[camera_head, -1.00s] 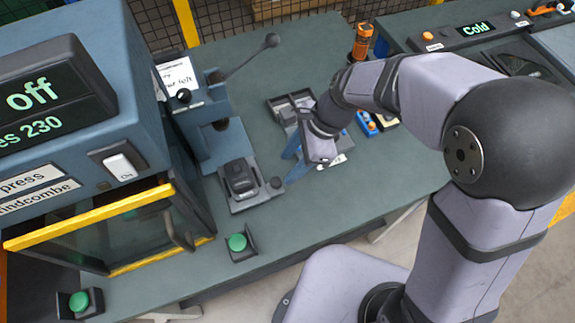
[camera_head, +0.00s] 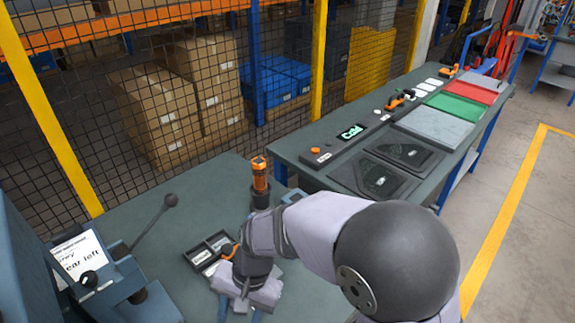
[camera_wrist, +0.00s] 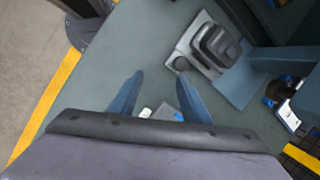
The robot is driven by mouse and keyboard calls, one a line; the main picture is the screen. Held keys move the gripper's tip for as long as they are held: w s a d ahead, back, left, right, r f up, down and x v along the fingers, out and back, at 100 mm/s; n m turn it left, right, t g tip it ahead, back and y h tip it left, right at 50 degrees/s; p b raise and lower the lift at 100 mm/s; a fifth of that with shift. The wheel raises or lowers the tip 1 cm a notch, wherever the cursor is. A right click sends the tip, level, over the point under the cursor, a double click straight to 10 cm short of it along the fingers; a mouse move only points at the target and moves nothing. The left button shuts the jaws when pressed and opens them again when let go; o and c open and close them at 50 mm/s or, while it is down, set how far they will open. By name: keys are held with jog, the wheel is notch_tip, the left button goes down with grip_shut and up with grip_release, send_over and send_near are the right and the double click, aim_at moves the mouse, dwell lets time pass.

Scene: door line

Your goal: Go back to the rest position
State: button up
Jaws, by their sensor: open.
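My gripper (camera_head: 240,309) is over the green-grey bench at the bottom of the head view, just below and right of a dark divided tray. In the wrist view my gripper (camera_wrist: 160,70) shows two blue fingers spread apart. Nothing is held between them. Bare bench top lies beyond the fingertips. A black part in a grey fixture (camera_wrist: 213,48) is past the right finger, apart from it. My wrist hides part of the bench in the head view.
The dark tray (camera_head: 208,250) is beside my wrist. An orange-topped upright tool (camera_head: 260,176) and a ball-ended lever (camera_head: 152,222) stand up from the bench. A second bench (camera_head: 360,205) with a "Cold" display (camera_head: 350,132) is to the right. A mesh fence (camera_head: 105,110) runs behind.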

jog(key=s+d+r+n+t+h, duration=0.1)
jog(key=d+n+t+h, duration=0.1)
jog(key=d, duration=2.3)
jog(key=shift+s+d+n+h, duration=0.3)
jog(key=shift+d+n+h, duration=0.1)
jog(key=shift+n, duration=0.1)
jog(key=shift+r, duration=0.1)
dwell(0.4)
